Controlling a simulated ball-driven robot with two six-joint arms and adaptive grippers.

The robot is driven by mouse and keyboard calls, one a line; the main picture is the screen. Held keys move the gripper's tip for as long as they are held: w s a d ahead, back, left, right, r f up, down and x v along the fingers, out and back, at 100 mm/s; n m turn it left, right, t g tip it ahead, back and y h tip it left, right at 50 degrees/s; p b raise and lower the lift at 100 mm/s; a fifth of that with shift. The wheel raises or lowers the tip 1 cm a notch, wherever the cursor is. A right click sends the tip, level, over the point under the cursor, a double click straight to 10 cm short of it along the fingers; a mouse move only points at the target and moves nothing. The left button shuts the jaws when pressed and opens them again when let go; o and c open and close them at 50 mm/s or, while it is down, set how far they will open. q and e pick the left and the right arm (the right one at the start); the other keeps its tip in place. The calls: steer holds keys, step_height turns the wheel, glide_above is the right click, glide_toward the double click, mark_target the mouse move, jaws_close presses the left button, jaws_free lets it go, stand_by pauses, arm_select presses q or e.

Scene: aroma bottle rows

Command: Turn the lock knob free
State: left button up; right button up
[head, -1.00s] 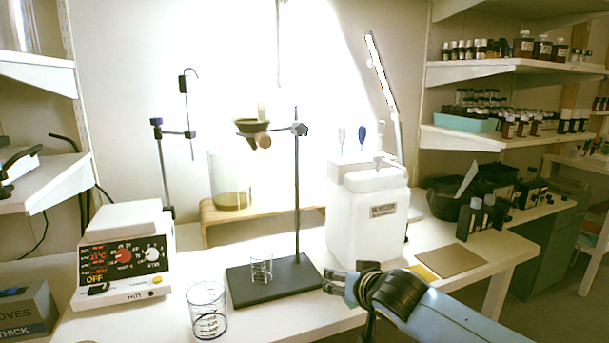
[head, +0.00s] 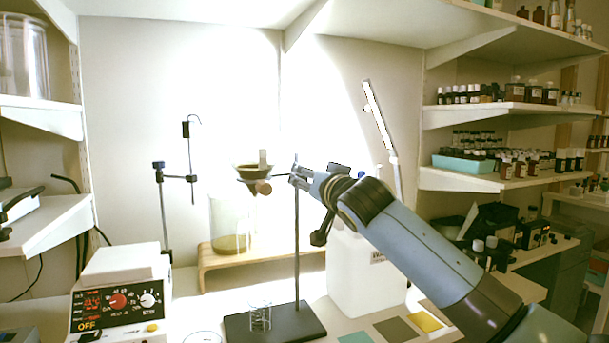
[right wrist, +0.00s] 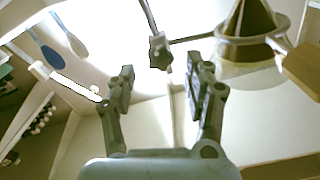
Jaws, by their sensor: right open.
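The clamp with the lock knob (right wrist: 158,52) sits on the upright rod (head: 297,250) of the lab stand (head: 275,322). In the right wrist view the clamp is dark grey, beyond and between my fingertips, with a gap to both. In the head view my gripper largely hides it. A ring arm runs from the clamp to a funnel (head: 252,171), which also shows in the right wrist view (right wrist: 248,22). My right gripper (head: 298,177) is open and empty, at clamp height by the rod; its two fingers are spread in the right wrist view (right wrist: 162,88). My left gripper is out of view.
A glass vessel (head: 228,225) stands below the funnel on a wooden bench (head: 225,262). A small beaker (head: 260,316) is on the stand base. A white canister (head: 350,285) stands behind my right arm. A hotplate box (head: 120,290) is at left.

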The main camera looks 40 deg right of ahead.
mark_target(302, 176)
steer(key=shift+x, duration=1.7)
steer(key=shift+c, duration=0.2)
jaws_close()
